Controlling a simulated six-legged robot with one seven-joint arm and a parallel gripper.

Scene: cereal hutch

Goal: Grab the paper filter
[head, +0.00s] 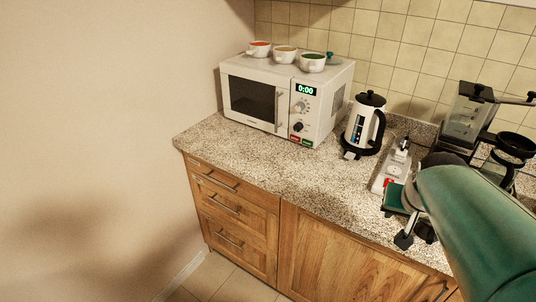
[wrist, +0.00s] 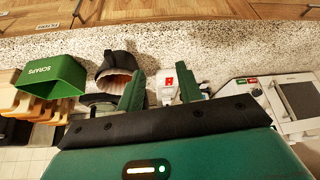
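A dark brown cup-like piece with a pale, pleated inside, which looks like the paper filter (wrist: 117,80), shows in the wrist view. It lies just left of my gripper's left finger, not between the fingers. A dark rounded shape behind my arm in the head view (head: 441,160) may be the same piece; most of it is hidden. My gripper (wrist: 160,88) has its two green fingers apart, and the space between them holds nothing. In the head view my gripper (head: 405,218) is over the counter's front part, partly covered by my arm.
A power strip (head: 391,175) with a red switch and a kettle (head: 364,125) stand left of my gripper in the head view. A green SCRAPS bin (wrist: 52,77) shows. The counter (head: 240,142) before the microwave (head: 270,98) is clear.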

